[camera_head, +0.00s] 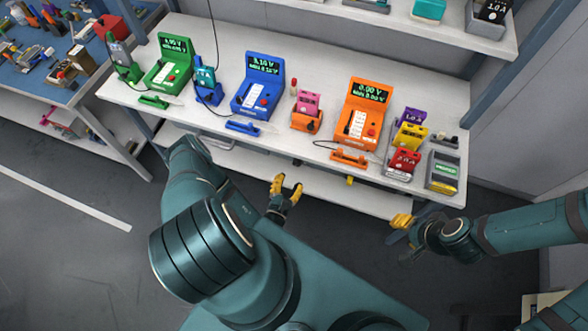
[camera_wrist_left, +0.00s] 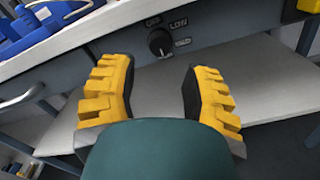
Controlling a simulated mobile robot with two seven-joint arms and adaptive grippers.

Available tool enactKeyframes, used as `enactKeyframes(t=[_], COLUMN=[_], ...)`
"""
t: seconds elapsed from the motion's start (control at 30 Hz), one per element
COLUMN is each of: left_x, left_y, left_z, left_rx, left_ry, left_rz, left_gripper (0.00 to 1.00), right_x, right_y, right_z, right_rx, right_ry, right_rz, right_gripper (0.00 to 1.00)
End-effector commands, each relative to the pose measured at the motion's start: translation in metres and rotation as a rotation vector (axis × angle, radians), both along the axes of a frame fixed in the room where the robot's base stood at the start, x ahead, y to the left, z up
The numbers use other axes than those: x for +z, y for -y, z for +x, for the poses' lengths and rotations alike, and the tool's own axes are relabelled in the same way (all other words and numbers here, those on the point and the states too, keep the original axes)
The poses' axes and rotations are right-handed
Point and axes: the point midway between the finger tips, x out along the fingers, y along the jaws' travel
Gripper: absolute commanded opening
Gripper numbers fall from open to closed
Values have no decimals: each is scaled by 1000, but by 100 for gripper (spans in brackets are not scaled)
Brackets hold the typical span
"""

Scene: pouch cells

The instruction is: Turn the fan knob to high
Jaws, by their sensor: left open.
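The fan knob (camera_wrist_left: 160,42) is a small round black dial on the grey front panel below the bench top, seen in the left wrist view. Labels around it include LOW and what looks like OFF; a third label to its lower right is too small to read surely. In the head view my left gripper (camera_head: 287,188) is in front of the bench; the knob is not visible there. My right gripper (camera_head: 400,221) is farther right.
The white bench top (camera_head: 215,125) carries a green tester (camera_head: 168,65), a blue tester (camera_head: 257,95), an orange tester (camera_head: 362,115) and several pouch cells. A lower shelf (camera_head: 335,190) lies under it. A bar handle (camera_wrist_left: 22,98) is left of the knob.

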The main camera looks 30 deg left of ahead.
Motion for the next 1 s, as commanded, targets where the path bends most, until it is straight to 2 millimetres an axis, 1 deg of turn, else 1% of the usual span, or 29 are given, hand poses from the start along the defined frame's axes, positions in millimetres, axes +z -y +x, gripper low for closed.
enactKeyframes(t=[0.03,0.1,0.2,0.3,0.43,0.9,1.0], left_x=[0,0,0,0,0,0,2], left_y=[2,5,8,9,10,10,13], left_z=[-9,-20,-31,-37,-40,-39,-36], left_rx=[2,1,0,1,0,0,-29], left_ry=[-3,-2,-1,0,2,2,8], left_rz=[-3,-3,-1,-1,-1,-1,-10], left_gripper=[48,48,48,48,48,48,48], right_x=[0,0,0,0,0,0,-1], right_y=[0,0,0,0,0,0,0], right_z=[0,0,0,0,0,0,0], right_rx=[0,0,0,0,0,0,0], right_ry=[0,0,0,0,0,0,0], right_rz=[0,0,0,0,0,0,0], right_gripper=[47,47,47,47,47,47,47])
